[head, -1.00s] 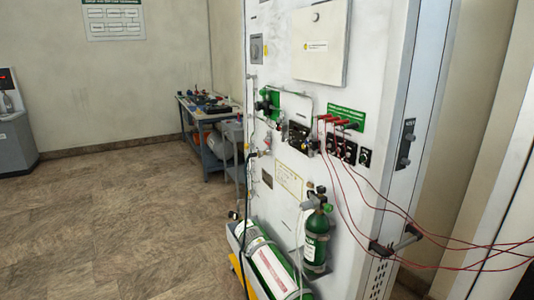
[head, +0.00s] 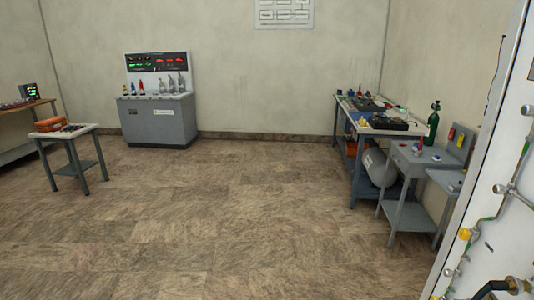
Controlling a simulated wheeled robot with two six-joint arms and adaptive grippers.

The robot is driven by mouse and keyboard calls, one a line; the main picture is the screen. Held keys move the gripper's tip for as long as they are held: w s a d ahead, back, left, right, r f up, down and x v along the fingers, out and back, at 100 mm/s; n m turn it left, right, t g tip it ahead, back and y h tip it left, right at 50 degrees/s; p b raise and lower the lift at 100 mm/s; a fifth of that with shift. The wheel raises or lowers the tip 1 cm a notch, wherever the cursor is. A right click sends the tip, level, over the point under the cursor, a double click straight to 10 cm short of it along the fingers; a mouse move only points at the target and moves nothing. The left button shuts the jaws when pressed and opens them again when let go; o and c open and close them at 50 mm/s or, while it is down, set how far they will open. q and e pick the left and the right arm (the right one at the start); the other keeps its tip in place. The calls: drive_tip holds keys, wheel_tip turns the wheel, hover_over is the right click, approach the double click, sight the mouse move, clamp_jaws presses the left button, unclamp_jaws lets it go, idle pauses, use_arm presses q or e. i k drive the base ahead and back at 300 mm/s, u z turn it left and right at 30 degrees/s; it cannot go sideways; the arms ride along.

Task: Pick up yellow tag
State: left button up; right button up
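I cannot pick out a yellow tag for certain in the head view. A small yellow item (head: 451,135) stands upright at the back of the small grey side table at the right, beside a red one; it is too small to tell what it is. A yellow round part (head: 464,234) sits on the white panel at the right edge. Neither of my grippers is in view.
A long workbench (head: 346,119) with equipment stands at the right, next to the grey side table (head: 410,155). A grey console (head: 158,120) stands at the back wall. A small table (head: 66,133) is at the left. The middle floor is clear.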

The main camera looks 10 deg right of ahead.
sight(459, 142)
drive_tip(key=u, duration=0.05)
drive_tip(key=i, duration=2.2)
drive_tip(key=z, duration=0.7)
drive_tip(key=i, duration=1.25)
drive_tip(key=z, duration=1.35)
drive_tip(key=i, duration=0.85)
drive_tip(key=z, duration=0.45)
drive_tip(key=i, duration=1.6)
drive_tip(key=z, duration=0.35)
